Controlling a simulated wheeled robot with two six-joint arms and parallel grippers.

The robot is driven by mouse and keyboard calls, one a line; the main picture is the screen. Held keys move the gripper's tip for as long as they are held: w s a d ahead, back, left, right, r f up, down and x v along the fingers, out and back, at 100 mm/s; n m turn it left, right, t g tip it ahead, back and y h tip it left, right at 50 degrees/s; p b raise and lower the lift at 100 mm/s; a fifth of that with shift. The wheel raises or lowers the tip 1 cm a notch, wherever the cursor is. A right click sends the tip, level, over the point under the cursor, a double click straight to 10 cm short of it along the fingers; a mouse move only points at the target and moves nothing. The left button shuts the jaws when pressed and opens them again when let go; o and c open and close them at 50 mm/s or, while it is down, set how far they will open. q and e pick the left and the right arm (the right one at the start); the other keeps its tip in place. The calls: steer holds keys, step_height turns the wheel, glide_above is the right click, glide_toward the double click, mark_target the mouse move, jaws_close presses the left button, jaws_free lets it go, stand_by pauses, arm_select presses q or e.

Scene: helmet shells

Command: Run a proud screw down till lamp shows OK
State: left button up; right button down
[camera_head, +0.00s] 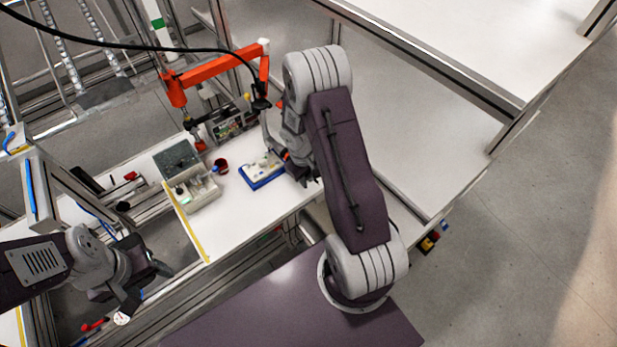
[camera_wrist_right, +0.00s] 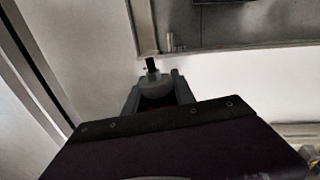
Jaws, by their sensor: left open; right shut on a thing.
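My right gripper (camera_wrist_right: 156,85) is shut on a rounded grey tool body (camera_wrist_right: 152,83) with a black stem on its far end. In the head view my right arm reaches over the bench, and its gripper (camera_head: 278,150) is largely hidden beside the blue-edged tray. A blue-edged tray (camera_head: 251,183) holds a pale part; single screws on it are too small to make out. An orange jointed arm (camera_head: 215,70) ends in a dark hanging piece close to my right gripper. My left gripper (camera_head: 142,286) is open and empty at the lower left. I cannot make out any lamp reading.
A black cable (camera_head: 120,46) runs overhead to the orange arm. The bench front right of the box is clear.

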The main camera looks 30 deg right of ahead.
steer(key=shift+s+f+b, duration=0.1)
steer(key=shift+f+b, duration=0.75)
steer(key=shift+b, duration=0.05)
stand_by(1.7)
steer(key=shift+r, duration=0.1)
stand_by(0.4)
